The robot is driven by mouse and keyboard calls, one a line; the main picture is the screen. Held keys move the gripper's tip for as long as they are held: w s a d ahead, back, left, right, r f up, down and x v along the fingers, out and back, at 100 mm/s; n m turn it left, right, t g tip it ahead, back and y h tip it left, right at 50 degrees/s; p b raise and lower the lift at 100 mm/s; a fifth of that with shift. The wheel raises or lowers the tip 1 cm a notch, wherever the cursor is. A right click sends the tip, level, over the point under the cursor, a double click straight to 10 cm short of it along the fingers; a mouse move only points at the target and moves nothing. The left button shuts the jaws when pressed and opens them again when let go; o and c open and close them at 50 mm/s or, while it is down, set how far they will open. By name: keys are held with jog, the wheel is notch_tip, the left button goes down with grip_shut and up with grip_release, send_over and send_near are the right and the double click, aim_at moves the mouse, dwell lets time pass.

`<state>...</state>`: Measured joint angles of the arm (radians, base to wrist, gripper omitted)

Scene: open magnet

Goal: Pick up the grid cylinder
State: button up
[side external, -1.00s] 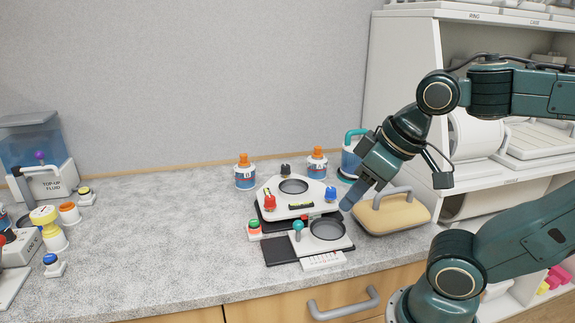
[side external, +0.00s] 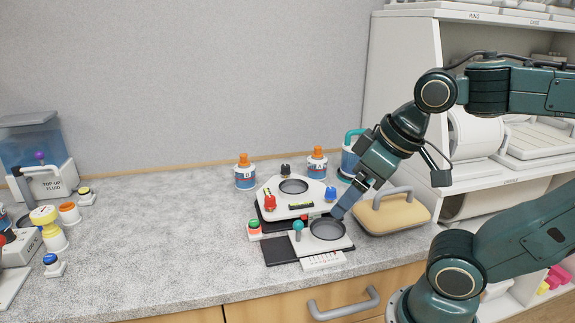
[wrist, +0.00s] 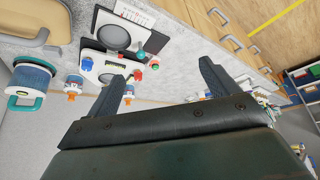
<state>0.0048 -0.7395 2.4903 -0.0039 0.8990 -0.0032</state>
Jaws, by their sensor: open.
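No object is clearly recognisable as the grid cylinder in these views. A blue and white cylindrical vessel with a teal handle (side external: 350,158) stands at the back, partly hidden by my arm. It also shows at the left of the wrist view (wrist: 30,80), but I cannot tell whether it is the grid cylinder. My gripper (side external: 337,213) is open and points down over the right edge of a round dark recess (side external: 327,229) in a white plate. In the wrist view both fingers of my gripper (wrist: 162,72) are apart, with nothing between them.
A white three-knobbed stage (side external: 293,196) stands behind the recessed plate. Bottles B (side external: 245,175) and A (side external: 317,164) stand behind it. A tan block with a grey handle (side external: 393,214) lies close right of my gripper. The counter's left middle (side external: 160,230) is clear.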

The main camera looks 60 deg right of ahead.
jog(key=w+d+r, duration=0.2)
jog(key=w+r, duration=0.2)
jog(key=w, duration=0.7)
jog(key=n+y, duration=0.1)
jog(key=n, duration=0.1)
send_over(249, 163)
jog(key=s+d, duration=0.1)
jog(key=s, duration=0.4)
notch_tip(249, 163, down, 11)
jog(key=shift+s+r, duration=0.1)
jog(key=shift+r, duration=0.05)
jog(key=shift+x, duration=4.25)
